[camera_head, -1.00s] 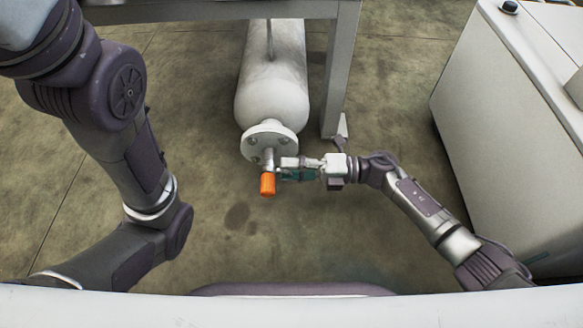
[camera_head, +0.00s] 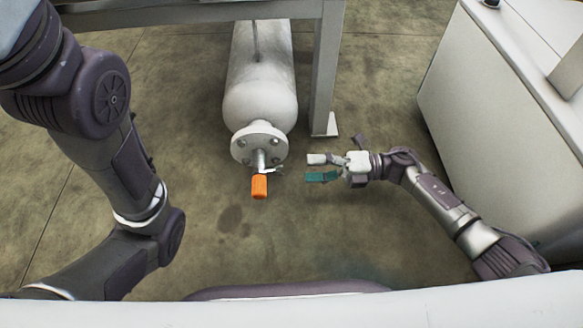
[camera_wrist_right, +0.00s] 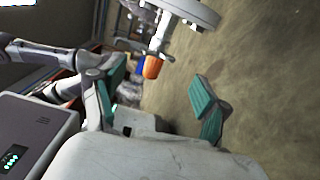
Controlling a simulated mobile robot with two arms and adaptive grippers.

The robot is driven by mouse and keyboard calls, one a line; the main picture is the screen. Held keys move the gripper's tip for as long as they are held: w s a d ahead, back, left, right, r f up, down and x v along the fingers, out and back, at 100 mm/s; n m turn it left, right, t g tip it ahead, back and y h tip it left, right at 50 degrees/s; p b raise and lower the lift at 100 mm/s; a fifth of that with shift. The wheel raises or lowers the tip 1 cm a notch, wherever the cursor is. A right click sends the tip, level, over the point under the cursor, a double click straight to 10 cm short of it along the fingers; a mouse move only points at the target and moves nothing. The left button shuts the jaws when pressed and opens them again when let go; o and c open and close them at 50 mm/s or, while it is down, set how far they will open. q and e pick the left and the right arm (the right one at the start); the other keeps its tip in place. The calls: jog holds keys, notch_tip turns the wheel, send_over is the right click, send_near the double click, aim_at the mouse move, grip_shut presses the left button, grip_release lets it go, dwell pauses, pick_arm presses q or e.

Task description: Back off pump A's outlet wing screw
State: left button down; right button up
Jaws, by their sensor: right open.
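The white cylinder with a round bolted flange (camera_head: 258,144) stands under the bench; I cannot tell a pump label on it. A short metal stub with an orange end piece (camera_head: 259,187) sticks out of the flange. A small metal wing-like piece (camera_head: 274,170) shows on the stub's right side. My right gripper (camera_head: 312,168) is open and empty, to the right of the stub with a gap between. In the right wrist view the orange piece (camera_wrist_right: 153,67) and flange (camera_wrist_right: 193,9) show beyond the open fingers. My left arm shows at the left; its gripper is out of view.
A grey bench frame (camera_head: 325,70) stands behind and right of the flange. A large pale cabinet (camera_head: 485,130) stands at the right. The floor around the stub and below my right gripper is clear.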

jog(key=shift+d, duration=2.2)
